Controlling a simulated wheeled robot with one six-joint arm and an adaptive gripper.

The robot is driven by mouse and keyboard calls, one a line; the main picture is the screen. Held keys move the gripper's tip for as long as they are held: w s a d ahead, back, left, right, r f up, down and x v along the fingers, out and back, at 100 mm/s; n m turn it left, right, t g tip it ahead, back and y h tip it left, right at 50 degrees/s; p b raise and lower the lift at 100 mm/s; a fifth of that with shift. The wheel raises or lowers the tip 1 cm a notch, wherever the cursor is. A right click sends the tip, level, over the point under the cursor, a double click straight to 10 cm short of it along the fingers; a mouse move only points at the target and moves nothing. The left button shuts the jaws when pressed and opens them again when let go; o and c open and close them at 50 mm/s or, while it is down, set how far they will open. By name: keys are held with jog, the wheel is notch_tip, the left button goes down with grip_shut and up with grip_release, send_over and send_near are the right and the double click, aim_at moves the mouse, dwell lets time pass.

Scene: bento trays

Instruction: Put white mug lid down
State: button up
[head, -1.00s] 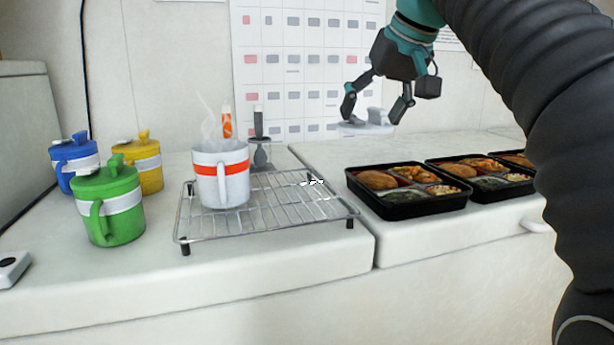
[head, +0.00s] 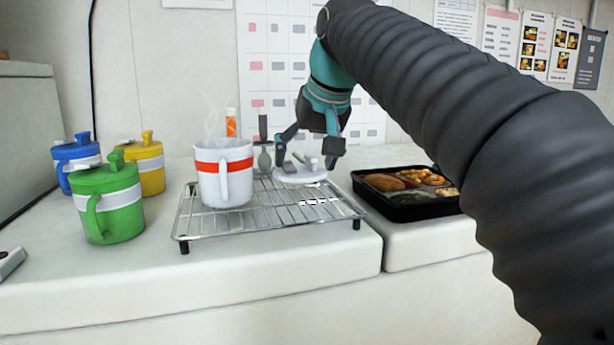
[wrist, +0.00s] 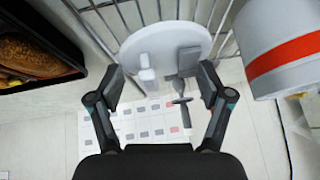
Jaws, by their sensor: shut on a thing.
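My gripper (head: 308,162) is shut on the white mug lid (head: 300,175), a round disc with a raised grip on top. The lid is at the back right of the wire rack, to the right of the white mug; I cannot tell whether it touches the wires. In the wrist view the lid (wrist: 165,45) lies between my fingertips (wrist: 162,72), over the rack's bars. The white mug (head: 223,172) with a red band stands upright and open on the wire rack (head: 272,222), with steam above it. It also shows in the wrist view (wrist: 285,30).
Lidded green (head: 108,200), blue (head: 75,155) and yellow (head: 145,165) mugs stand at the left. A black bento tray (head: 405,207) with food is right of the rack. A grey stand (head: 264,155) is behind the rack. The rack's front right is clear.

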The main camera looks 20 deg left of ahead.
jog(key=shift+f, duration=1.25)
jog(key=o, duration=1)
jog(key=shift+b, duration=0.3)
jog(key=p+v, duration=0.3)
jog(key=v, duration=0.9)
